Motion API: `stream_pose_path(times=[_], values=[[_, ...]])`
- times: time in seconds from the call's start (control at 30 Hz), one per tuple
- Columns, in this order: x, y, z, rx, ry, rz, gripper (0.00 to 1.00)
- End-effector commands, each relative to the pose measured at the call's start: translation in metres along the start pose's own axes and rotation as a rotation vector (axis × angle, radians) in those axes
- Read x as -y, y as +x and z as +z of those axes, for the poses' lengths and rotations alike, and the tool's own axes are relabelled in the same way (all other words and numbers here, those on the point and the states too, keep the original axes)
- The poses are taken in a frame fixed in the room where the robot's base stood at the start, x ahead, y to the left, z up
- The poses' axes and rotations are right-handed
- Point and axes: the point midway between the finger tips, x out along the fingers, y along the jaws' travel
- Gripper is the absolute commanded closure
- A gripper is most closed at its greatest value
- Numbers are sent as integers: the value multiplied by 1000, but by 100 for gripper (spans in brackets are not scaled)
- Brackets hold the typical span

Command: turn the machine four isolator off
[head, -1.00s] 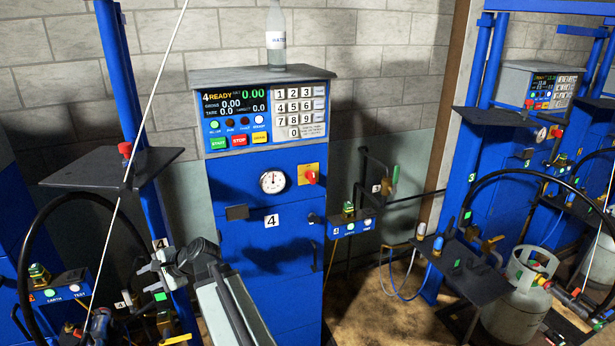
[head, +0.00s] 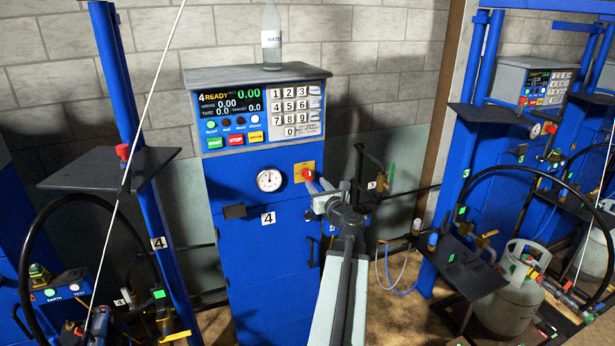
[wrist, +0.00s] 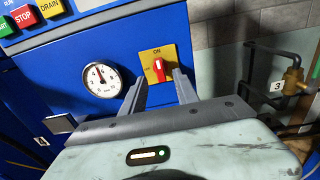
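The machine four isolator is a red rotary handle (wrist: 158,70) on a yellow plate (wrist: 149,58) on the blue front of machine four. In the wrist view the handle stands about upright, toward the ON mark at the plate's top; another small mark is at its left. In the head view the handle (head: 306,174) is just beyond my gripper (head: 316,185). My gripper (wrist: 160,78) is open, with one finger to each side of the handle's line. I cannot tell whether the fingers touch it.
A round gauge (head: 269,180) is left of the isolator. Above are a keypad (head: 297,109) and a lit display reading "4 READY" (head: 231,102). A water bottle (head: 272,38) stands on top. A brass valve (wrist: 293,76) and pipes are at the right.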

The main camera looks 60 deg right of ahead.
Motion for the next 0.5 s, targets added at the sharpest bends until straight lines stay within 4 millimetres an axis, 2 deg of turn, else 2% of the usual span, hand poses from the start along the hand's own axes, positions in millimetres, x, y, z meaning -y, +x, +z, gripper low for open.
stream_pose_path(times=[0.17,0.4,0.5], values=[[1,20,0,0,-1,1,64],[1,65,0,-1,-1,2,64],[0,76,0,-1,-2,2,64]])
